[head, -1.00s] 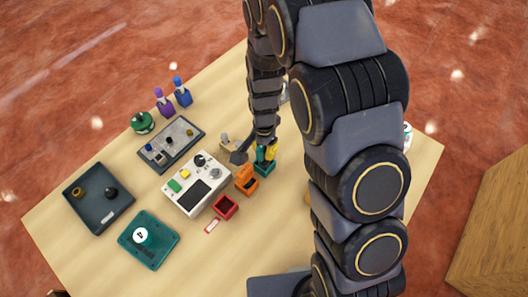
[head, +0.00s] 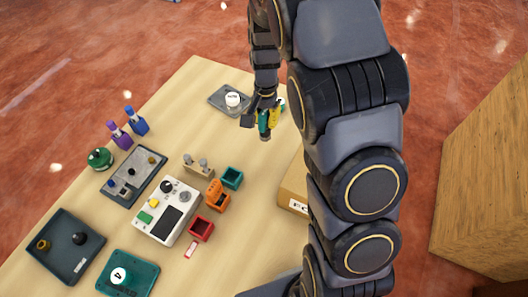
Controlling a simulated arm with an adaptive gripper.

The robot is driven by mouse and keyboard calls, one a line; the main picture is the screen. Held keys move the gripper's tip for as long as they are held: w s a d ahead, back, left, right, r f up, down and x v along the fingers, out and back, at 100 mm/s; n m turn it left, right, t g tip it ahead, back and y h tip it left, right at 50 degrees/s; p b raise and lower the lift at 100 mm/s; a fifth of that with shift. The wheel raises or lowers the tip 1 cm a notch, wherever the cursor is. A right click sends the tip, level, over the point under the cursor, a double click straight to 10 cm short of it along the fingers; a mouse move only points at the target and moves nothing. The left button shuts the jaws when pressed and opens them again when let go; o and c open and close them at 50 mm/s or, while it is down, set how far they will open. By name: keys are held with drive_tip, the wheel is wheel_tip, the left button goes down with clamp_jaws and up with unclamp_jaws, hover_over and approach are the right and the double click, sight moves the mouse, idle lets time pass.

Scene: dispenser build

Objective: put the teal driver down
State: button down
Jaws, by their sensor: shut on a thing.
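The teal driver (head: 263,123) hangs roughly upright in my gripper (head: 261,114), its dark lower end (head: 265,137) pointing down. It appears to be held above the table, though the height is hard to judge. My gripper is shut on it, with a yellow part (head: 275,117) showing at its right side. A small open teal bin (head: 232,177) stands below and left of the driver, apart from it. My arm hides part of the table to the right.
Beside the teal bin are an orange bin (head: 217,201), a red bin (head: 201,229) and a two-post holder (head: 198,165). A grey plate with a white round top (head: 232,99) lies behind the gripper. A cardboard box (head: 294,191) is partly hidden at right. Bare wood lies between.

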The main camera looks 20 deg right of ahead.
wheel_tip(320, 180, down, 10)
drive_tip(key=shift+d+r, duration=0.15)
idle(0.3)
drive_tip(key=c, duration=1.2)
unclamp_jaws()
drive_tip(key=shift+o, duration=0.2)
wheel_tip(320, 180, up, 12)
drive_tip(key=s+a+r+n, duration=0.1)
drive_tip(key=s+r+n, duration=0.2)
drive_tip(key=s, duration=0.6)
drive_tip(key=s+a+r+n+g, duration=0.1)
drive_tip(key=s+a+r+n, duration=0.1)
drive_tip(key=s+r, duration=0.3)
drive_tip(key=s+a+r+n, duration=0.1)
drive_tip(key=s+r+n, duration=0.3)
drive_tip(key=s, duration=0.9)
drive_tip(key=shift+a+r+g, duration=0.3)
drive_tip(key=shift+a+r, duration=0.05)
drive_tip(key=shift+r, duration=0.25)
